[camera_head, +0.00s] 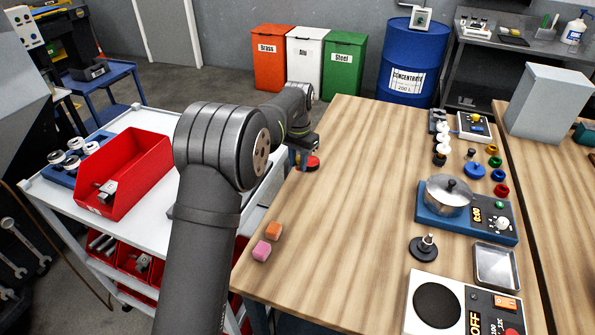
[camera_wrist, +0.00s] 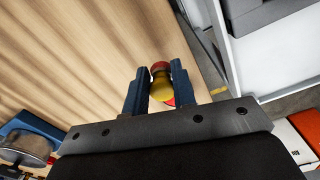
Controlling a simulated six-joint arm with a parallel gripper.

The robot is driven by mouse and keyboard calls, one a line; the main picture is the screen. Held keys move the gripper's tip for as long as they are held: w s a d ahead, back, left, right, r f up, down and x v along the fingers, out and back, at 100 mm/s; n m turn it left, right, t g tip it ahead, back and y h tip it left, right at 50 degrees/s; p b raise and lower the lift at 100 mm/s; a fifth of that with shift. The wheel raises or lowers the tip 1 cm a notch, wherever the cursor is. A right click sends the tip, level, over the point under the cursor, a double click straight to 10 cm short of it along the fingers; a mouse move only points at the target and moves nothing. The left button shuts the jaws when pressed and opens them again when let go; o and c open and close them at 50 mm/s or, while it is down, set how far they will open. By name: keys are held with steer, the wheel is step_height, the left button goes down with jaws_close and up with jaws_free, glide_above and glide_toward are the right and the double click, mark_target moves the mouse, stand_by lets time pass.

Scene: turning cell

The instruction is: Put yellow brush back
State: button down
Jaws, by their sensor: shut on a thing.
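My gripper (camera_wrist: 160,72) is low over the far left corner of the wooden table, its blue fingers closed on a small rounded yellow piece (camera_wrist: 162,90) with a red end. I take it for the yellow brush, but its bristles cannot be made out. A red disc (camera_head: 312,163) shows by the fingers in the head view; whether it is part of the held piece or separate, I cannot tell.
A blue device with a pot (camera_head: 448,195), a scale with a yellow item (camera_head: 475,118) and small coloured parts stand on the right. The table's middle is clear. A red bin (camera_head: 125,170) stands on the white cart.

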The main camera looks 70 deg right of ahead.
mark_target(298, 165)
steer(key=shift+w+f, duration=0.1)
steer(key=shift+f, duration=2)
steer(key=shift+f, duration=0.15)
steer(key=c, duration=1.2)
jaws_free()
step_height(298, 165, up, 12)
steer(key=shift+r, duration=0.2)
